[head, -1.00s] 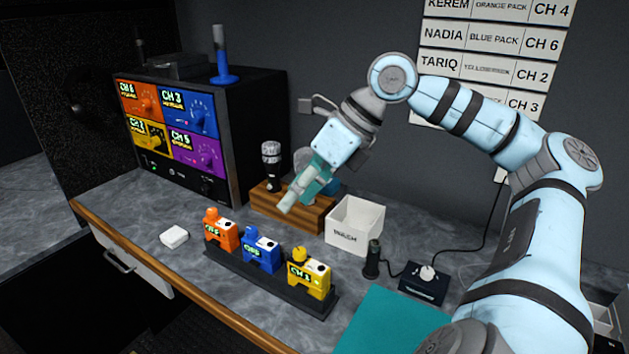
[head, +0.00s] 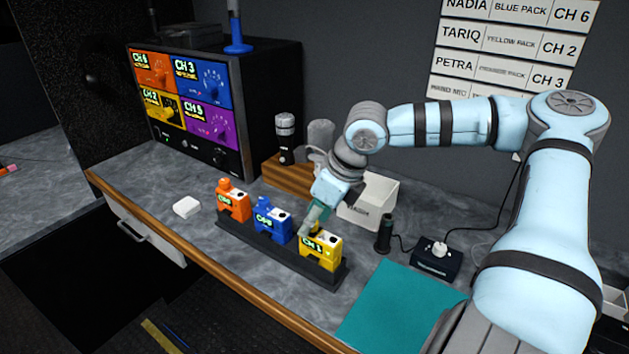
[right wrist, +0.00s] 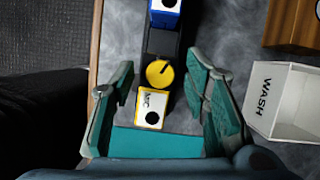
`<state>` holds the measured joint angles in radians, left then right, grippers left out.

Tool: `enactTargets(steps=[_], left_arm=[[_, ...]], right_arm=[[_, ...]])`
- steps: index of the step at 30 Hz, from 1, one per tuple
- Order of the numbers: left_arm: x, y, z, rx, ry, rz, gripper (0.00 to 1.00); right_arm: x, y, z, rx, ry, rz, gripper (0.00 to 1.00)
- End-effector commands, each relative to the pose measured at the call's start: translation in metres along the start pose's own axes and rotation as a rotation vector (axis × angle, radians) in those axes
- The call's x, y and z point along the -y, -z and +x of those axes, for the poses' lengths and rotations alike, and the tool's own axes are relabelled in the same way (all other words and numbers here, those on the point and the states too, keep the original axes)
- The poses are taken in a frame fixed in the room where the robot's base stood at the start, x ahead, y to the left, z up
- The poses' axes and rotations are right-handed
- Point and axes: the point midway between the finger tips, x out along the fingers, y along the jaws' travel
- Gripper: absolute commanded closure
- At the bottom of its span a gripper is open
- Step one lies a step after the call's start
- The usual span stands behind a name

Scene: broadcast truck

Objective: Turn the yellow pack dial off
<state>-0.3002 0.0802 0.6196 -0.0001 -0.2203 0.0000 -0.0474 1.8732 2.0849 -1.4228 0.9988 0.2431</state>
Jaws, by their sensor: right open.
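The yellow pack (head: 320,250) sits at the right end of a black rack (head: 262,246), its display reading CH with a digit. Its yellow round dial (right wrist: 159,73) shows in the right wrist view with a dark pointer mark toward the upper right. The white top marked MIC (right wrist: 152,106) is just below the dial. My right gripper (right wrist: 170,90) is open, its teal fingers on either side of the pack and apart from the dial. In the head view the gripper (head: 312,220) is just above the pack and partly hides the dial. My left gripper is not in view.
The blue pack (head: 272,221) and orange pack (head: 233,200) share the rack. A white WASH bin (right wrist: 285,100) stands close to the right finger. A wooden mic stand (head: 287,176), a black box with a white knob (head: 437,258) and a teal mat (head: 395,305) are nearby.

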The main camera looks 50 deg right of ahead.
Motion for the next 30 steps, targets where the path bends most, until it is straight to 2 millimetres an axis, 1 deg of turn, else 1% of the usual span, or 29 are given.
enactTargets(steps=[3, 4, 9, 11, 12, 17, 24, 27, 30], left_arm=[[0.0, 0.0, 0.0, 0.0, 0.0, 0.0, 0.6], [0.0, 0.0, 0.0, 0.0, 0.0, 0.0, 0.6], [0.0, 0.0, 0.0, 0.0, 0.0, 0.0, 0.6], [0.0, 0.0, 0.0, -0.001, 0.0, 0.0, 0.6], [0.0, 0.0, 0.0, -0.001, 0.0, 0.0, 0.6], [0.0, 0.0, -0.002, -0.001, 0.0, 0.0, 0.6], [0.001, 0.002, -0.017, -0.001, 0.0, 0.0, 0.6], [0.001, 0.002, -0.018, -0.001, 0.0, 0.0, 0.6], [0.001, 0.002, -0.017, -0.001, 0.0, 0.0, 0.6]], right_arm=[[0.0, 0.0, 0.0, 0.0, 0.0, 0.0, 0.58], [0.0, 0.0, 0.0, 0.0, 0.0, 0.0, 0.61], [0.0, 0.0, -0.001, 0.0, 0.0, 0.0, 0.88], [0.0, 0.0, -0.001, 0.0, 0.0, 0.001, 0.98], [0.0, 0.0, -0.001, 0.0, 0.0, 0.001, 1.0], [0.001, 0.0, -0.001, 0.0, -0.017, -0.035, 1.0], [0.003, -0.001, -0.003, -0.005, -0.129, -0.306, 1.0], [0.003, -0.001, -0.002, -0.003, -0.155, -0.371, 1.0], [0.003, -0.001, -0.001, 0.0, -0.162, -0.389, 1.0]])
